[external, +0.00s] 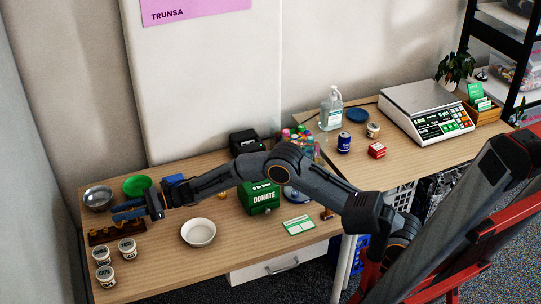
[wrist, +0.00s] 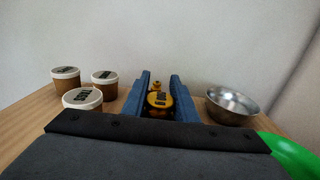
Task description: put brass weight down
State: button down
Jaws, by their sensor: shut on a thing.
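My gripper (external: 115,213) is over the left end of the wooden table, above a dark brown wooden block (external: 97,238). In the wrist view its two blue fingers (wrist: 160,78) are shut on a brass weight (wrist: 158,99), whose dark-marked round face shows between them. The weight is mostly hidden by the fingers, and I cannot make it out in the external view. I cannot tell whether it touches the block or hangs above it.
Three white-lidded jars (external: 127,249) stand in front of the block. A metal bowl (external: 98,198) and a green bowl (external: 137,186) stand behind the gripper. Bare table lies between jars and white bowl.

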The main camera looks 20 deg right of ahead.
notch_tip(320, 180, up, 19)
jog(key=w+d+m+t, duration=0.1)
jog(key=w+d+t, duration=0.1)
jog(key=w+d, duration=0.7)
jog(key=w+d+m+t, duration=0.1)
jog(key=w+d, duration=0.5)
jog(key=d, duration=0.7)
jog(key=w+d+m+t+h, duration=0.1)
jog(key=w+d+t, duration=0.15)
jog(key=d, duration=1.05)
jog(key=w+d+m+t, duration=0.1)
jog(key=w+d, duration=0.2)
jog(key=d, duration=1)
jog(key=m+t+h+b, duration=0.1)
jog(key=m+t+h, duration=0.3)
jog(key=m+t, duration=0.15)
send_over(349, 166)
jog(key=shift+n+t, duration=0.25)
jog(key=shift+t, duration=0.15)
jog(key=shift+w+f, duration=0.15)
jog(key=shift+f, duration=10.7)
